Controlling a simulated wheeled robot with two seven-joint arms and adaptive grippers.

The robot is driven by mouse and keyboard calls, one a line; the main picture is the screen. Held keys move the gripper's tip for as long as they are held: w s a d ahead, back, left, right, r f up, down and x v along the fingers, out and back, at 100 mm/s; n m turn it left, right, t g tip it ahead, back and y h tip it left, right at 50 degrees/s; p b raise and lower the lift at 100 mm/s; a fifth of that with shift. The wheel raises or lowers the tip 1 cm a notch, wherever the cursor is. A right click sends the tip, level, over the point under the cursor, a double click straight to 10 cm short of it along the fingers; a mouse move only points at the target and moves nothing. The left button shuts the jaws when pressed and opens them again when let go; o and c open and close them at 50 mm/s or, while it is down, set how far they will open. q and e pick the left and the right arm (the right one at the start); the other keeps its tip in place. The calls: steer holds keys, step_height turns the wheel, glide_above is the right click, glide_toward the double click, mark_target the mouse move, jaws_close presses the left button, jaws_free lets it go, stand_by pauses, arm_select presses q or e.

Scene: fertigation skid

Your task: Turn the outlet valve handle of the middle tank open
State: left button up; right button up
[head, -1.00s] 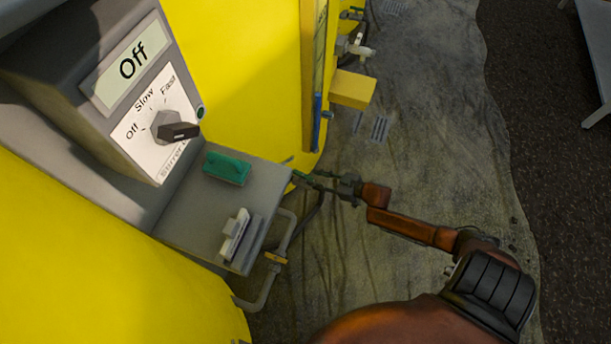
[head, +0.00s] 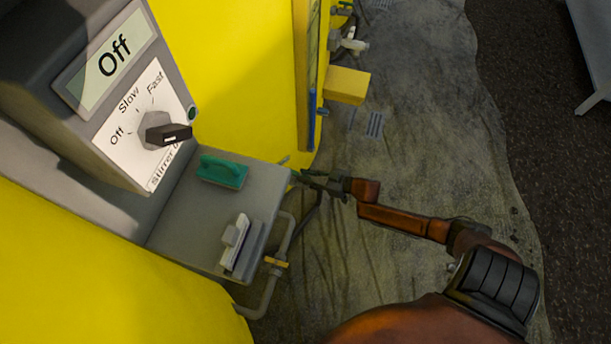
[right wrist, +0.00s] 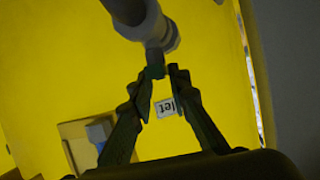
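The middle yellow tank (head: 245,75) stands behind the grey shelf in the head view. My right gripper (head: 298,176) is low beside the shelf's right corner, its tips partly hidden in clutter there. In the right wrist view, my right gripper (right wrist: 166,70) has its two dark fingers close together with a narrow gap between the tips. The tips are at a grey valve fitting (right wrist: 158,45) below a pale pipe; whether they touch its handle cannot be told. A white label (right wrist: 165,107) ending in "let" shows on the yellow wall between the fingers. My left gripper is out of view.
A grey control box (head: 125,95) reads "Off". The grey shelf (head: 190,230) carries a green block (head: 222,171) and a white item (head: 235,243). A bent grey pipe (head: 272,285) hangs at its edge. A yellow block (head: 347,86) juts out farther back.

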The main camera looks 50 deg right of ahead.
jaws_close()
steer(key=shift+d+n+y, duration=0.15)
steer(key=shift+n+y, duration=0.35)
steer(key=shift+y, duration=0.1)
steer(key=shift+n+g+y, duration=0.3)
steer(key=shift+n+y, duration=0.1)
steer(key=shift+o, duration=1.4)
jaws_free()
steer(key=shift+o, duration=0.8)
steer(key=v, duration=1.2)
